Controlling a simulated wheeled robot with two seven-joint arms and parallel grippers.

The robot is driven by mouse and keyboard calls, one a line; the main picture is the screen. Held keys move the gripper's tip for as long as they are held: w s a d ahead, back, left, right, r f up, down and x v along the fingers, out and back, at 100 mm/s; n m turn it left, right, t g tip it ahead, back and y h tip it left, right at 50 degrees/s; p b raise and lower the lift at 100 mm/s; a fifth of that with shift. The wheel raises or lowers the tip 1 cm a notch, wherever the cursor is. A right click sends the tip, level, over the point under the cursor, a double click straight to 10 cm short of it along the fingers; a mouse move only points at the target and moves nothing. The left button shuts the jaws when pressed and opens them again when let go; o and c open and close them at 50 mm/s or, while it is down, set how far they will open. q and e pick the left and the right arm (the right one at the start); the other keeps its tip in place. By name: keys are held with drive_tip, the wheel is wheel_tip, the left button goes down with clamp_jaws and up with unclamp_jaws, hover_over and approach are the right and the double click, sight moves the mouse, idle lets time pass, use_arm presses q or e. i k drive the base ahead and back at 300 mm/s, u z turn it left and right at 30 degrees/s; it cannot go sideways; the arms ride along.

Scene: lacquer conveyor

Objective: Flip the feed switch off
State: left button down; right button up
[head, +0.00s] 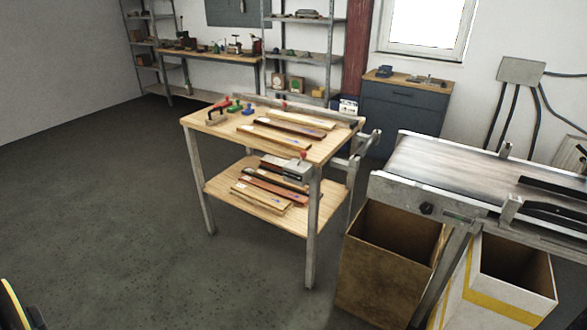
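A grey box (297,171) with a red knob (302,155) on top is at the front right corner of the wooden table (200,117). A conveyor (450,165) stands at the right. A round black knob (426,208) sits on the near end of its metal frame, with a small green-marked plate (458,217) beside it. I cannot tell which of these is the feed switch, or its position. Neither gripper is in view. A dark and yellow piece shows at the lower left edge, too cut off to identify.
Long wooden strips (283,132) lie on the table and its lower shelf. An open brown bin (375,275) and a white bin with yellow stripes (497,300) stand under the conveyor. Dark pieces (553,188) lie on the belt. The floor (120,220) at left is clear.

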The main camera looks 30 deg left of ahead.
sight(303, 155)
drive_tip(key=k, duration=1)
drive_tip(key=u, duration=0.45)
drive_tip(key=i, duration=0.5)
drive_tip(key=u, duration=0.9)
drive_tip(key=i, duration=0.95)
drive_tip(key=z, duration=0.9)
drive_tip(key=i, duration=0.8)
drive_tip(key=z, duration=0.9)
